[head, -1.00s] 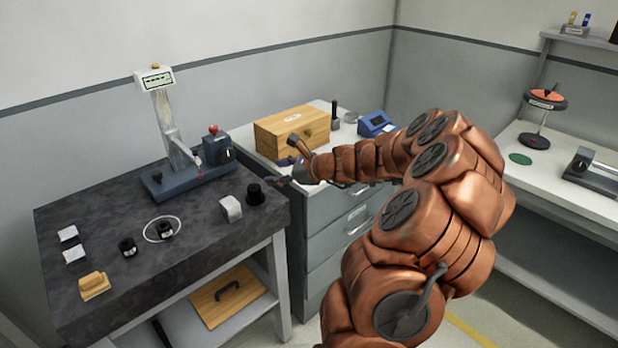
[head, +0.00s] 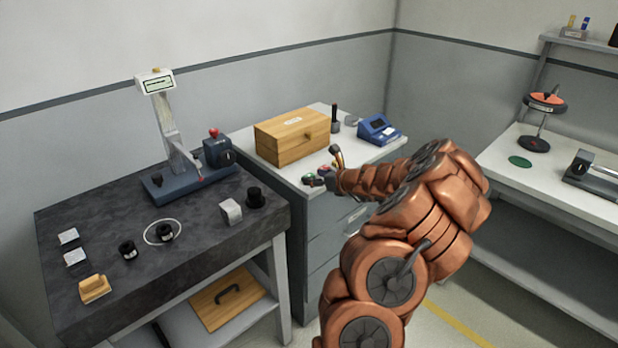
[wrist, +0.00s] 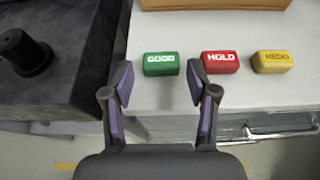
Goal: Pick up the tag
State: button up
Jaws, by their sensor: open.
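Three block-shaped tags lie in a row on the white cabinet top in the wrist view. They are a green tag marked GOOD (wrist: 161,64), a red tag marked HOLD (wrist: 220,62) and a yellow tag marked REDO (wrist: 272,62). My gripper (wrist: 164,85) is open and empty, its fingers spread on the near side of the green and red tags. The green tag lies just beyond the gap between the fingertips. In the head view my gripper (head: 318,181) is over the front of the cabinet top, partly covering the tags.
A wooden box (head: 292,136) stands behind the tags, with a blue device (head: 378,129) to its right. The dark stone table (head: 110,215) with a measuring stand (head: 165,140) is to the left. A black knob-like piece (wrist: 24,53) stands near that table's edge.

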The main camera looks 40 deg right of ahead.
jog(key=shift+x, duration=1.45)
jog(key=shift+d, duration=0.1)
jog(key=c, duration=0.7)
